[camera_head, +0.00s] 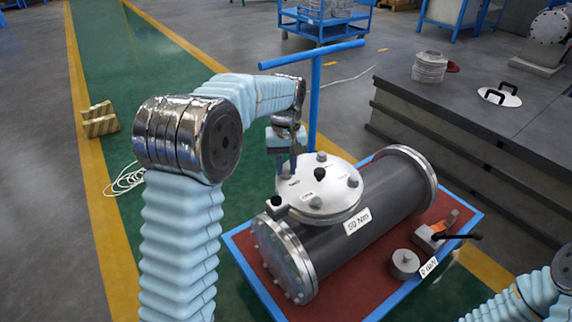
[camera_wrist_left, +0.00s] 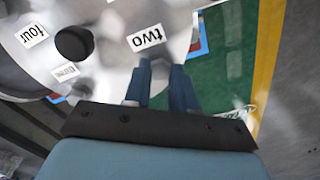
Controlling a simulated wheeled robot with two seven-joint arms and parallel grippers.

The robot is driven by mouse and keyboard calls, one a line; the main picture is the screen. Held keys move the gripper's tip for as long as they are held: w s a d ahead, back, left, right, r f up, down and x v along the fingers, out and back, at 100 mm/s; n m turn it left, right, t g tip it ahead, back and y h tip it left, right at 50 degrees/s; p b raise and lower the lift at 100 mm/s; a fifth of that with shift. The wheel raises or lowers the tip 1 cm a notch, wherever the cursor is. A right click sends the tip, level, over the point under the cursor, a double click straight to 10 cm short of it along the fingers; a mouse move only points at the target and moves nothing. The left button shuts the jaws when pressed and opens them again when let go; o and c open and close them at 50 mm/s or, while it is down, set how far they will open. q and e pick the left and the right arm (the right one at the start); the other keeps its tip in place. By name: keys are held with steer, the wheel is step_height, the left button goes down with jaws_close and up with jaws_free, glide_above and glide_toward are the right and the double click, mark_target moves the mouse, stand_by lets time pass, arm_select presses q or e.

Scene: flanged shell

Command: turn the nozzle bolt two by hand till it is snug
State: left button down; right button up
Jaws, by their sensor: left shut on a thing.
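The flanged shell (camera_head: 355,240) is a dark grey cylinder lying on its side, with a round silver nozzle cover (camera_head: 335,192) on top. Several grey bolts stand around the cover's rim. My left gripper (camera_head: 287,168) points down at the rim on the far left side. A dark round knob (camera_wrist_left: 74,43) shows near the label "four". My right gripper is out of view.
The shell rests on a blue-edged cart (camera_head: 465,212) with a red top and a tall blue handle (camera_head: 315,95). An orange and grey tool (camera_head: 430,238) and a grey round block (camera_head: 404,263) lie at its right. A dark workbench (camera_head: 480,125) stands behind right.

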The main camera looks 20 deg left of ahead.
mark_target(286, 171)
arm_select(q)
steer(key=shift+w+r, duration=0.1)
steer(key=shift+r, duration=0.1)
steer(key=c, duration=0.9)
jaws_free()
steer(key=shift+f, duration=0.1)
step_height(286, 171, up, 14)
steer(key=shift+f+p, duration=0.1)
steer(key=shift+p, duration=0.6)
